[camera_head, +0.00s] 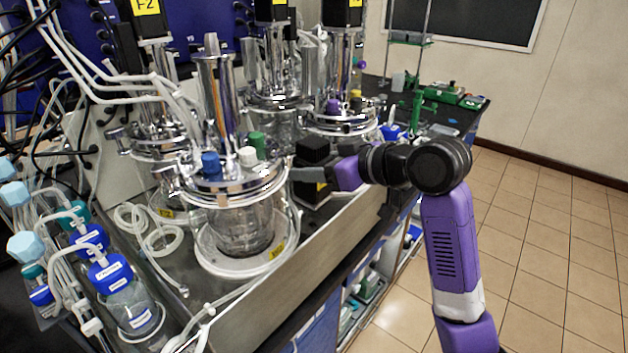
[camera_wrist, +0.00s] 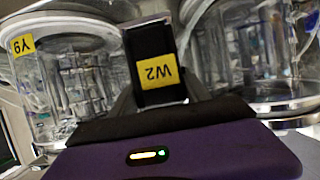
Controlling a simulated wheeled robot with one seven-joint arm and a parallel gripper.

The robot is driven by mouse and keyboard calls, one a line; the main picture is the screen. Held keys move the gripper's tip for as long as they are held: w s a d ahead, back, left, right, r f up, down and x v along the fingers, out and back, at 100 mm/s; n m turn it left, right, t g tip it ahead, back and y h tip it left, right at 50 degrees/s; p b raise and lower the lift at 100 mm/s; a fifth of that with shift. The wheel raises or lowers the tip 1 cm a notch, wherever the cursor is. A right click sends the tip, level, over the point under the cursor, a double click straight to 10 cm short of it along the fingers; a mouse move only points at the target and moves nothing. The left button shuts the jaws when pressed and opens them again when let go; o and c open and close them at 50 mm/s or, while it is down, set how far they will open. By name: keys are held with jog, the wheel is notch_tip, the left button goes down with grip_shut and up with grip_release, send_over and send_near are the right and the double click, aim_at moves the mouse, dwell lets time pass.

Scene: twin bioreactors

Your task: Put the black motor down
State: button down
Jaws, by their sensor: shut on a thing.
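The black motor (camera_head: 313,152) is a dark block just right of the front glass vessel in the head view. It also fills the upper middle of the wrist view (camera_wrist: 150,45), where its yellow label reads W2, upside down. My gripper (camera_head: 326,172) reaches in from the right and is shut on the motor; the purple gripper body shows at the bottom of the wrist view, its fingers (camera_wrist: 160,105) around the motor. The motor's lower end is low beside the vessel, near the bench top (camera_head: 300,265). I cannot tell whether it touches the bench.
The front vessel (camera_head: 240,225) has a steel lid with blue, white and green caps. More vessels (camera_head: 340,120) stand behind, some topped by black motors (camera_head: 342,12). Blue-capped bottles (camera_head: 120,285) and loose tubing (camera_head: 150,235) lie left. A raised metal edge (camera_head: 330,245) runs along the bench front.

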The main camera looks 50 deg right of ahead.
jog(key=shift+f, duration=1.55)
jog(key=shift+f, duration=0.15)
jog(key=c, duration=0.5)
grip_release()
jog(key=shift+f, duration=0.1)
jog(key=shift+s+r, duration=0.25)
jog(key=shift+s, duration=0.05)
jog(key=b+v, duration=0.1)
jog(key=v, duration=1)
jog(key=shift+s+r, duration=0.15)
jog(key=shift+s, duration=0.05)
